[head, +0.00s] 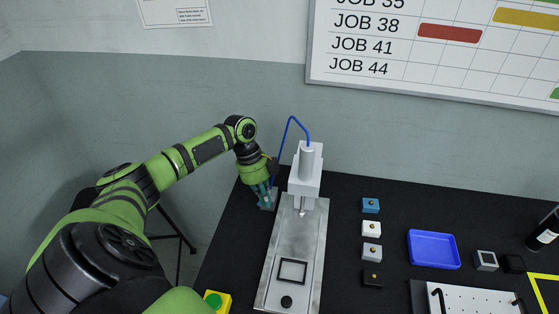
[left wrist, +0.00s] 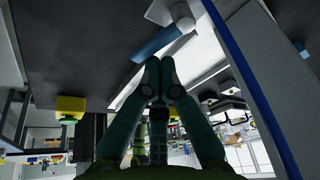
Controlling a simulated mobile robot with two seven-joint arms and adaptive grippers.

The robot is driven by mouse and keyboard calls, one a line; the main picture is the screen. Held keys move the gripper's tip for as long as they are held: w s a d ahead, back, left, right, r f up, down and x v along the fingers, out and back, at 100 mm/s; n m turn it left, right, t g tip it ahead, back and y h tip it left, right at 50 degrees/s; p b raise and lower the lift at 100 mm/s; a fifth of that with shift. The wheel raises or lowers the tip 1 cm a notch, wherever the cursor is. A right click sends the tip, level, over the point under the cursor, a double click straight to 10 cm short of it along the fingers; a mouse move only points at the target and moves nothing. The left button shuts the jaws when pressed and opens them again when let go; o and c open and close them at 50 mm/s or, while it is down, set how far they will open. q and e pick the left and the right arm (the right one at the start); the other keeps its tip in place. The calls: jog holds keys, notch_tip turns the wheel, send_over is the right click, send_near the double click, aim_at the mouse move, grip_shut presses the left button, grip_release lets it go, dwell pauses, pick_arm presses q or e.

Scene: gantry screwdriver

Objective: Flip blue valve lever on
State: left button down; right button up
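The blue valve lever (left wrist: 155,44) shows in the left wrist view as a short blue bar, just beyond my fingertips, beside a pale round fitting (left wrist: 182,16). In the head view I cannot make out the lever; my left gripper (head: 264,196) covers that spot, left of the gantry screwdriver. My left gripper also shows in the wrist view (left wrist: 159,72), its teal fingertips together with nothing visible between them. The fingertips are close to the lever; I cannot tell whether they touch it. My right gripper is in neither view.
The gantry screwdriver (head: 307,170) with its blue hose (head: 290,128) stands right beside my left gripper. Its metal base plate (head: 312,240) runs toward the front. Several small blocks, a blue tray (head: 433,249) and a yellow-green button box (head: 217,302) are on the black table.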

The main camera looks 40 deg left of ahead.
pick_arm(q)
jog(key=shift+s+a+m+g, duration=0.15)
jog(key=shift+a+m+g, duration=0.25)
jog(key=shift+m, duration=0.7)
jog(key=shift+s+a, duration=0.1)
jog(key=shift+a, duration=1.2)
dwell(0.8)
jog(key=v, duration=1.2)
dwell(0.3)
